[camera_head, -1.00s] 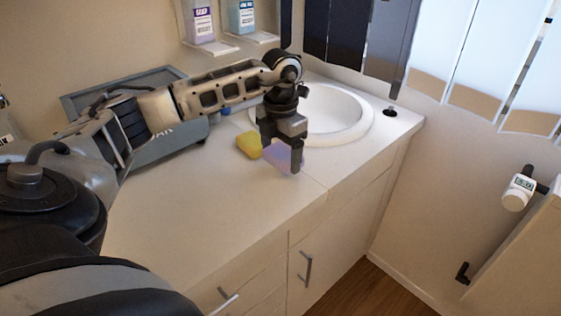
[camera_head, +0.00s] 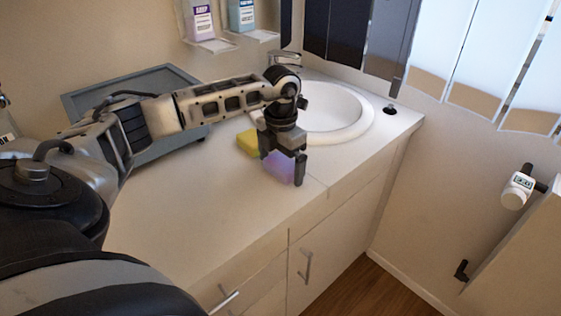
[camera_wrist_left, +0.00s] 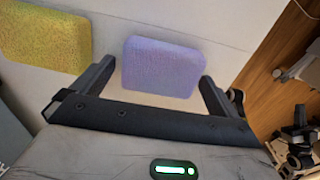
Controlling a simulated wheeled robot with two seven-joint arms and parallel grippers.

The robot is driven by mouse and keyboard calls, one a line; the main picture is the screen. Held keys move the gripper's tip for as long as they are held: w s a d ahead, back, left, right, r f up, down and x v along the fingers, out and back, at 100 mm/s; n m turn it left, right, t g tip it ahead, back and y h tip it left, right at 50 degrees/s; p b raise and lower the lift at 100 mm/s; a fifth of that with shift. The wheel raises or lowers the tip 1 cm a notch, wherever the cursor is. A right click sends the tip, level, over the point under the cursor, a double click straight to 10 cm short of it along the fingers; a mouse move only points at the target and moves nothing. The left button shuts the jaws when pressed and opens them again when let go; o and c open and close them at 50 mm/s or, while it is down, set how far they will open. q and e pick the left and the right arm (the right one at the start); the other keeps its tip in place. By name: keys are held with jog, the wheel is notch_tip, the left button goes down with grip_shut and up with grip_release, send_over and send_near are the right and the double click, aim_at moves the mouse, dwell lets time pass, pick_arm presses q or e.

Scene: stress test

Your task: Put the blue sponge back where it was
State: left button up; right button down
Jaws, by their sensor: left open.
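The blue sponge (camera_wrist_left: 163,66) looks lavender-blue and lies flat on the white counter, between the two fingers of my left gripper in the left wrist view. My left gripper (camera_head: 283,172) is open, its fingers on either side of the sponge with small gaps visible. In the head view the sponge (camera_head: 279,167) is partly hidden behind the fingers. A yellow sponge (camera_head: 248,142) lies just left of the gripper; it also shows at the left of the left wrist view (camera_wrist_left: 42,36).
The white round sink (camera_head: 340,130) is set into the counter (camera_head: 210,200) behind the gripper. A grey tray (camera_head: 135,83) stands at the back left behind my arm. Bottles (camera_head: 203,22) sit on wall shelves above. The counter's front is clear.

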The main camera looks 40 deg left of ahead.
aim_at(281, 163)
pick_arm(q)
notch_tip(281, 163, up, 12)
jog(key=shift+r+b, duration=0.15)
jog(key=shift+b, duration=0.25)
jog(key=shift+d, duration=0.1)
dwell(0.4)
